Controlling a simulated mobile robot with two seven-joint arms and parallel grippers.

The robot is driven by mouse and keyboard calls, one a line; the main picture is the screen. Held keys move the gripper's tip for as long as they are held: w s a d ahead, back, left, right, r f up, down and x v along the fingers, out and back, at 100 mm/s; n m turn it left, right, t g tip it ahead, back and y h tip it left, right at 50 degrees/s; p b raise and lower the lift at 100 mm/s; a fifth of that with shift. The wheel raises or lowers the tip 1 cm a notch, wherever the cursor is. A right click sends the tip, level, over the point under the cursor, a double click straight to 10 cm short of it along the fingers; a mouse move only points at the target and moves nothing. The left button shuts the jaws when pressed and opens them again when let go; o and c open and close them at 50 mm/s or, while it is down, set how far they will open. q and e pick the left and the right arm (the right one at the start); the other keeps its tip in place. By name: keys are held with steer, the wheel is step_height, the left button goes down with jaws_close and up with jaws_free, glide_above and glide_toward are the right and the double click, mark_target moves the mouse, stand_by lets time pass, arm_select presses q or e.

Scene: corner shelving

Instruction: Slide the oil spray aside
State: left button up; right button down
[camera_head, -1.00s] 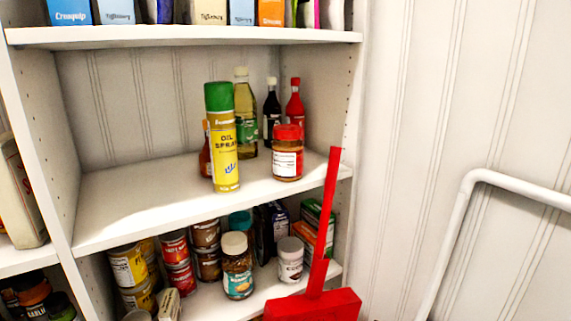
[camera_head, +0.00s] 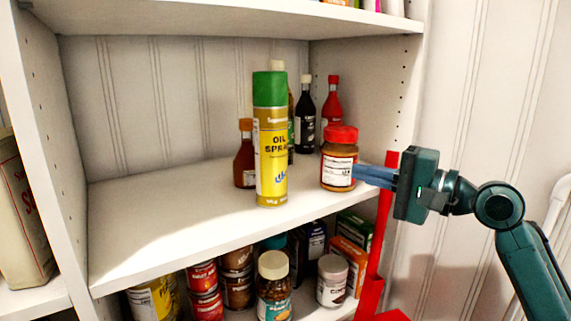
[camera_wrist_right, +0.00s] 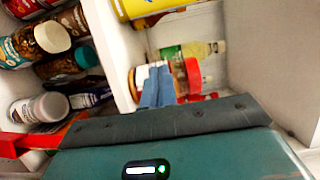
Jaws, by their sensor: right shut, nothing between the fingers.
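The oil spray (camera_head: 271,150) is a tall yellow can with a green cap. It stands upright near the front edge of the middle shelf (camera_head: 140,230). Part of its yellow body shows at the top of the right wrist view (camera_wrist_right: 150,8). My right gripper (camera_head: 358,174) reaches in from the right with its fingers shut and empty. In the head view its fingertips are at the red-lidded jar (camera_head: 338,165), to the right of the can; I cannot tell whether they touch the jar. The fingers also show in the right wrist view (camera_wrist_right: 158,85). My left gripper is not in view.
A brown bottle (camera_head: 244,155) stands behind and left of the can. A dark bottle (camera_head: 305,115) and a red bottle (camera_head: 332,100) stand behind the jar. The shelf's left part is clear. A red upright object (camera_head: 382,230) stands in front of the shelf's right side.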

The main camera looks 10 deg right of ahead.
steer(key=p+x, duration=0.2)
steer(key=x, duration=0.8)
steer(key=shift+r+p, duration=0.15)
steer(key=shift+p, duration=0.15)
steer(key=shift+s+a+p, duration=0.15)
steer(key=shift+s+a, duration=0.25)
steer(key=shift+a, duration=0.2)
steer(key=shift+s+a+p, duration=0.15)
steer(key=shift+s+a, duration=0.2)
steer(key=shift+a, duration=0.25)
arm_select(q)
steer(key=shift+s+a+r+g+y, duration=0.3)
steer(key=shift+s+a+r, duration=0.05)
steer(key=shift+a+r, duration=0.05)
arm_select(e)
steer(key=shift+s+a, duration=0.25)
steer(key=shift+a, duration=0.3)
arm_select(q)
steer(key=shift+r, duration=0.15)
